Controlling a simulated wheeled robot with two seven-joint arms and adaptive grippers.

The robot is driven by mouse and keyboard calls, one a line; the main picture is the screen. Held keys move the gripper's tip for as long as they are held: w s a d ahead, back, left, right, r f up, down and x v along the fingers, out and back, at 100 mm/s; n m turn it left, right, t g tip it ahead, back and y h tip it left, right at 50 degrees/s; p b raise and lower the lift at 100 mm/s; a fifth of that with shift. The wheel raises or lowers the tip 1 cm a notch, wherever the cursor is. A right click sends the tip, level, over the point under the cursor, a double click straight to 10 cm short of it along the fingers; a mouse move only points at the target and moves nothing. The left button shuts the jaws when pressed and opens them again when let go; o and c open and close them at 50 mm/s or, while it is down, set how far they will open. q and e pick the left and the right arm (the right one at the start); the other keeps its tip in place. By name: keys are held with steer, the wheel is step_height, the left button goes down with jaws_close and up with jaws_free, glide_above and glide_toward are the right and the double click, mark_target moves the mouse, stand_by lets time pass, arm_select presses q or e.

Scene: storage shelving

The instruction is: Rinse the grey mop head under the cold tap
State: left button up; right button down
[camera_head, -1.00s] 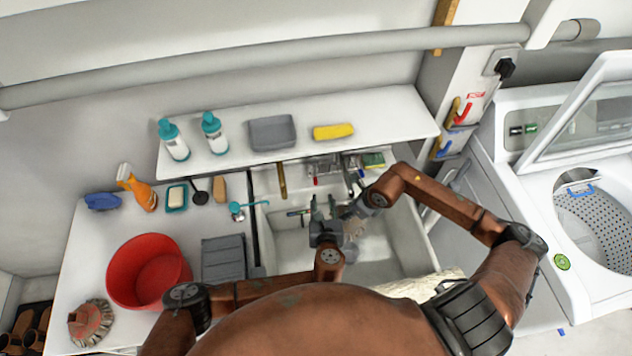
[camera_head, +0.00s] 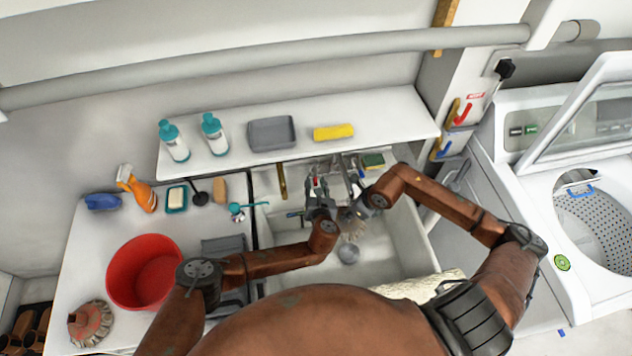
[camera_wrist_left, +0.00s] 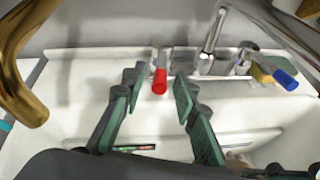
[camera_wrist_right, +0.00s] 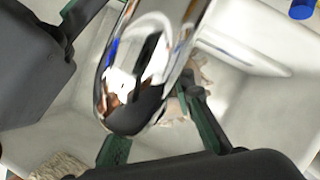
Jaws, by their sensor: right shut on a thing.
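The grey mop head (camera_head: 356,230) shows as pale strands below my right gripper (camera_head: 350,214), which is shut on it inside the sink (camera_head: 395,250). In the right wrist view its strands (camera_wrist_right: 180,108) are partly hidden behind the chrome spout (camera_wrist_right: 145,75). My left gripper (camera_head: 317,188) is open at the back of the sink. In the left wrist view its fingers (camera_wrist_left: 156,82) stand on either side of the red tap handle (camera_wrist_left: 160,80), with visible gaps. The blue tap handle (camera_wrist_left: 285,80) is to the right of them. I cannot make out any running water.
A red basin (camera_head: 150,272) and a reddish-brown brush-like head (camera_head: 90,322) are on the left counter. A shelf (camera_head: 370,115) with bottles, a grey tray (camera_head: 272,133) and a yellow sponge (camera_head: 333,132) overhangs the sink's back. A washing machine (camera_head: 545,235) stands at right.

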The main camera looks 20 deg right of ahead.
arm_select(q)
steer(key=shift+w+d+f, duration=0.15)
steer(key=shift+w, duration=0.2)
steer(key=shift+c, duration=0.5)
jaws_close()
